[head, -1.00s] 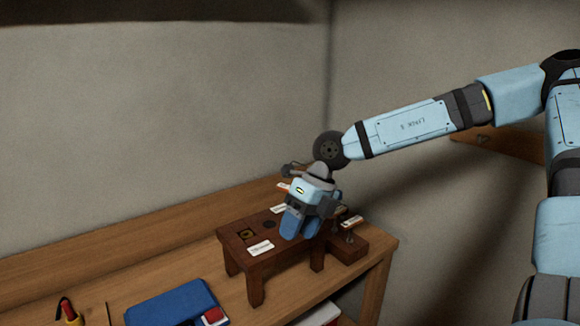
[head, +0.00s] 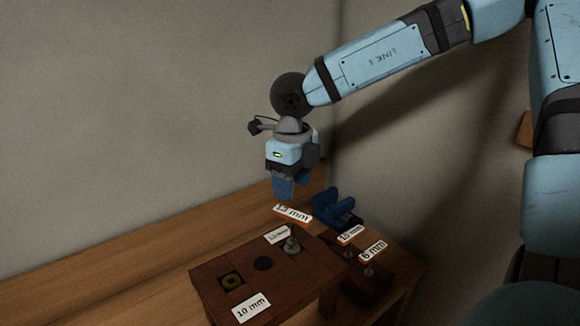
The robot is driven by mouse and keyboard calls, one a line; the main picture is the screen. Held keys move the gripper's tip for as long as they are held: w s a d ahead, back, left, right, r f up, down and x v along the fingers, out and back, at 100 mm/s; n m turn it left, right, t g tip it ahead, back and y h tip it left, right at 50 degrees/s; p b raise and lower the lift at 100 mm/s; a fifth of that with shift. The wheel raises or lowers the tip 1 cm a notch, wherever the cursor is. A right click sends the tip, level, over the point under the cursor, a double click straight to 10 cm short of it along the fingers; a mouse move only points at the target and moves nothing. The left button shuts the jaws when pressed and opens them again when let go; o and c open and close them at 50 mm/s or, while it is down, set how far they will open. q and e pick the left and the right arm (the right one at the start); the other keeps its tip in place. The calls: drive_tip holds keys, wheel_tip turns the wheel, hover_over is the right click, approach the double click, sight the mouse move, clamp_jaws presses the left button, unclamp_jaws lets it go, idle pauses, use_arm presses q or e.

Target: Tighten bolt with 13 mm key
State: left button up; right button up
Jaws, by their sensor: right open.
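My right gripper (head: 288,192) is open, fingers pointing down, above the back of the bench. No key shows between its fingers. A low brown wooden stand (head: 210,278) is below it, nearer to the camera. A grey bolt (head: 291,244) stands upright near the stand's back right, beside a small white label (head: 278,235) too small to read. A label that appears to read 13 mm (head: 292,214) is just behind, below my fingers. The 13 mm key itself cannot be made out. My left gripper is not in view.
A blue clamp-like object (head: 335,208) sits right of my gripper. A brown block (head: 385,280) at the right carries two upright metal pieces and labels, one reading 6 mm (head: 372,251). A 10 mm label (head: 251,307) lies on the stand. The bench (head: 150,280) is clear at left.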

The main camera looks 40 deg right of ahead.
sight(292, 213)
drive_tip(key=shift+w+d, duration=0.15)
drive_tip(key=shift+w, duration=0.05)
drive_tip(key=shift+s+f+b, duration=0.25)
drive_tip(key=shift+f+b, duration=0.05)
drive_tip(key=shift+f, duration=0.3)
wheel_tip(292, 213, down, 4)
drive_tip(key=shift+b, duration=0.65)
wheel_tip(292, 213, down, 2)
drive_tip(key=b, duration=0.3)
drive_tip(key=shift+w+f, duration=0.1)
drive_tip(key=shift+f, duration=0.1)
drive_tip(key=shift+f+b, duration=0.4)
drive_tip(key=shift+b, duration=0.3)
drive_tip(key=shift+f, duration=0.2)
drive_tip(key=shift+b, duration=0.4)
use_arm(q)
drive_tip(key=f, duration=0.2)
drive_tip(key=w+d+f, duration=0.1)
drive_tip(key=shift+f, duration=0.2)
